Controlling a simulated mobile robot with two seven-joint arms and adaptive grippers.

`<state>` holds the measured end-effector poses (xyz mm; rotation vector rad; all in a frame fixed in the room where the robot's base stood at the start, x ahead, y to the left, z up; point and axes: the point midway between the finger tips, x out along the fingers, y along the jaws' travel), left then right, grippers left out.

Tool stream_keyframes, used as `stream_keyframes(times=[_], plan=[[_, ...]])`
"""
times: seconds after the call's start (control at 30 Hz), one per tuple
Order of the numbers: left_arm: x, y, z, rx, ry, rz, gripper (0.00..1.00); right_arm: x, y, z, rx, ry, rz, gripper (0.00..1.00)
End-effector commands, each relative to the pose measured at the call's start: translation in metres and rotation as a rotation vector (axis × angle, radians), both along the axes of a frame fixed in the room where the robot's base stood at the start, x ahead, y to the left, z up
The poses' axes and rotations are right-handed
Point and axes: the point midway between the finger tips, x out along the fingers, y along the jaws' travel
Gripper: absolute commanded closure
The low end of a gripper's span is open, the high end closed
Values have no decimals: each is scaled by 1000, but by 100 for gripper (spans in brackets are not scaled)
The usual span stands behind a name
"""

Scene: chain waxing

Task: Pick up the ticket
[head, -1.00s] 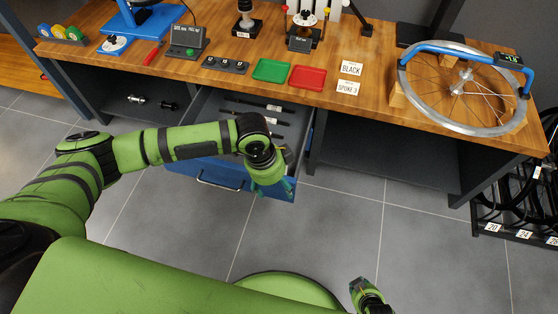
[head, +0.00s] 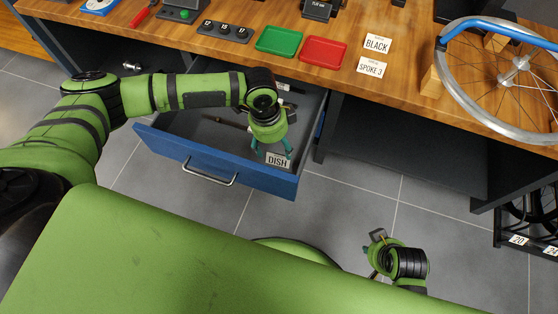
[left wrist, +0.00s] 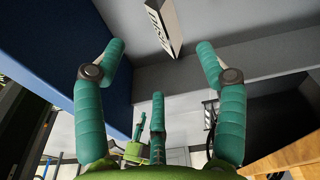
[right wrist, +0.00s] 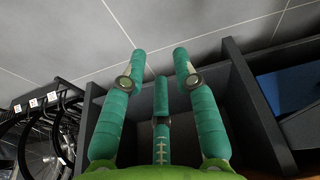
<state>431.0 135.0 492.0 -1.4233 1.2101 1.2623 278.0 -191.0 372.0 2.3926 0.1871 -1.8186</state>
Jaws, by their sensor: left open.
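A small white ticket reading DISH (head: 278,160) is at the right front of the open blue drawer (head: 215,160). It also shows in the left wrist view (left wrist: 165,25), past the fingertips and in the gap between them. My left gripper (head: 273,150) points down at the ticket, fingers open, with nothing held. Whether a finger touches the ticket I cannot tell. Two other white cards, BLACK (head: 377,44) and SPOKE 3 (head: 371,67), lie on the bench. My right gripper (head: 376,240) is low over the floor; its fingers are apart and empty in the right wrist view (right wrist: 161,55).
The wooden bench (head: 290,15) carries a green tray (head: 279,41), a red tray (head: 324,52) and a spoked wheel (head: 520,75) at the right. The drawer front has a metal handle (head: 208,174). Grey floor (head: 330,205) lies open in front of the drawer.

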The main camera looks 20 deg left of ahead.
Motion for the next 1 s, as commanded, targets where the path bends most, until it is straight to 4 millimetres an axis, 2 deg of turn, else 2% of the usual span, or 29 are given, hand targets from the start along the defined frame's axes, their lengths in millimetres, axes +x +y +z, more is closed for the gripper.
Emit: stream_keyframes(times=[0.47,0.8,1.0], plan=[[1,-3,-32,0,0,-1,28,-3,-1,36,0,-6,-5,70],[4,-7,-70,0,0,-1,28,-9,-3,79,1,-33,-9,70],[4,-8,-76,0,0,-1,28,-12,-3,88,1,-36,-10,70]])
